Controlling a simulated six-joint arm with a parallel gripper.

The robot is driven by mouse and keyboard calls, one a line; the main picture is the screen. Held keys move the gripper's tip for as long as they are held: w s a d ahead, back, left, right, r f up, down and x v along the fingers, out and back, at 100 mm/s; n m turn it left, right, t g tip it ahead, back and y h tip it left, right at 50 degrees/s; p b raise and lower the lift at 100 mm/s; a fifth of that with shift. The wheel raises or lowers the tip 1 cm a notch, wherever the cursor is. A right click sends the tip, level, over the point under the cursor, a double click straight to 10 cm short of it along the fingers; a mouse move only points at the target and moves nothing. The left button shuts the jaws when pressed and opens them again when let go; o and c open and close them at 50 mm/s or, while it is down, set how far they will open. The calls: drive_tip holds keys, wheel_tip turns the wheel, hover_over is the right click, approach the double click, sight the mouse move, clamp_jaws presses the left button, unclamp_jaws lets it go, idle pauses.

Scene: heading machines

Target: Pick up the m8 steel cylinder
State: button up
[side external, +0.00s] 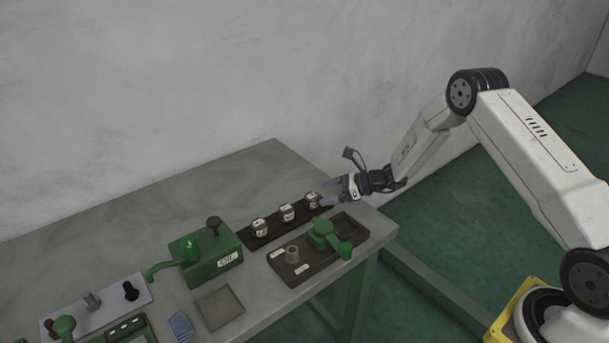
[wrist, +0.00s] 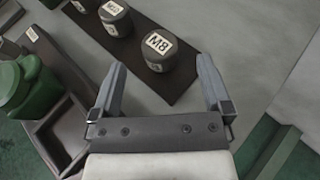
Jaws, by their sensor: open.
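The M8 steel cylinder (wrist: 159,52) is a short grey cylinder with a white M8 label on top. It stands at the near end of a dark strip in the wrist view; in the side view it is the rightmost labelled cylinder (side external: 312,200). My gripper (wrist: 163,72) is open, its two fingers spread to the left and right of the M8 cylinder in the wrist view. In the side view my gripper (side external: 331,191) is close beside the same cylinder. I cannot tell whether a finger touches it. Nothing is held.
Two similar labelled cylinders (side external: 287,213) (side external: 259,228) stand along the dark strip (side external: 273,234). A brown tray (side external: 318,265) with a green clamp (side external: 325,236) lies in front. A green machine (side external: 210,257) stands left. The table behind the strip (side external: 230,190) is clear.

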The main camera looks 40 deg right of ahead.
sight(312, 195)
drive_tip(key=shift+x, duration=2.6)
drive_tip(key=shift+r, duration=0.1)
clamp_jaws()
